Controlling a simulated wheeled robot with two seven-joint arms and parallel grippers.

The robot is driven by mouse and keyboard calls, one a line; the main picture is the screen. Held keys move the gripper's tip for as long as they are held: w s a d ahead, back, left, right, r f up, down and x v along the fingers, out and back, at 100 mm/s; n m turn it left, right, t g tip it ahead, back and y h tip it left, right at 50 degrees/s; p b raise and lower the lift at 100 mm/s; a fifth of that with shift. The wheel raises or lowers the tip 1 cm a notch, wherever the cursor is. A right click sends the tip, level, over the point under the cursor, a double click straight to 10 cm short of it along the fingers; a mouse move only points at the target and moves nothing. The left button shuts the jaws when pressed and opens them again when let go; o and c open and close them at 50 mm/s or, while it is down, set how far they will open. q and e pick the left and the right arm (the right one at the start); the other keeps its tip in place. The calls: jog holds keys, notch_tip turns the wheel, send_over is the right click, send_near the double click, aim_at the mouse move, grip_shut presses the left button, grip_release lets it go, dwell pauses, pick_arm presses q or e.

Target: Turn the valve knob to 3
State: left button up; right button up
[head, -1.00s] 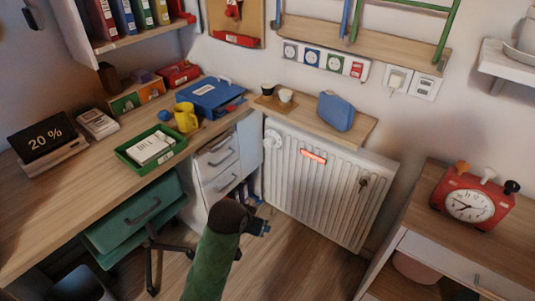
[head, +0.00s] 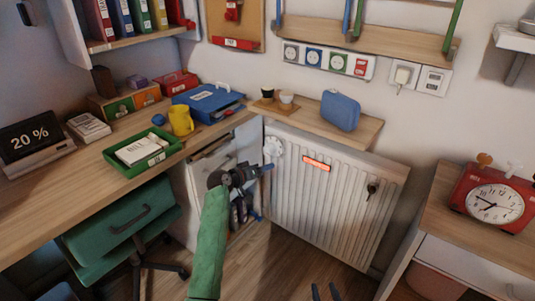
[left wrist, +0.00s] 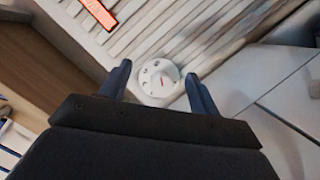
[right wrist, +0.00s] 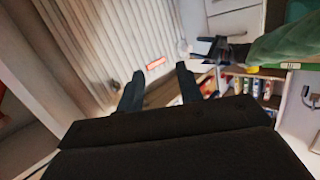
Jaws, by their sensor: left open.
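The white round valve knob (head: 273,146) sits at the upper left corner of the white radiator (head: 325,200). In the left wrist view the knob (left wrist: 160,78) shows dark marks and a small red mark; the numbers are too small to read. My left gripper (head: 266,168), on the green-sleeved arm, is just below the knob in the head view. In the left wrist view its open fingers (left wrist: 158,72) appear on either side of the knob; contact cannot be told. My right gripper (head: 325,292) is open and empty, low in front of the radiator; its fingers (right wrist: 159,71) also show in the right wrist view.
A red label (head: 316,164) and a dark key-like piece (head: 372,189) are on the radiator. A shelf (head: 350,136) above it holds a blue bag (head: 340,110) and cups. The desk and drawers stand left, a cabinet with a red clock (head: 495,203) right.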

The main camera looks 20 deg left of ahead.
aim_at(266, 152)
pick_arm(q)
jog(key=w+t, duration=0.1)
jog(key=w, duration=0.2)
jog(key=w+r+n+t, duration=0.1)
jog(key=w, duration=0.1)
jog(key=w+n+t+y, duration=0.1)
jog(key=w, duration=0.2)
jog(key=shift+w+a+r+t+b, duration=0.15)
jog(key=shift+w+a+t+b, duration=0.15)
jog(key=shift+a+t, duration=0.1)
jog(key=shift+x, duration=0.85)
pick_arm(e)
notch_tip(266, 152, up, 17)
jog(key=s+d+t+y, duration=0.2)
jog(key=s+t, duration=0.1)
jog(key=t, duration=0.6)
jog(key=shift+f, duration=0.2)
pick_arm(q)
jog(key=c, duration=1)
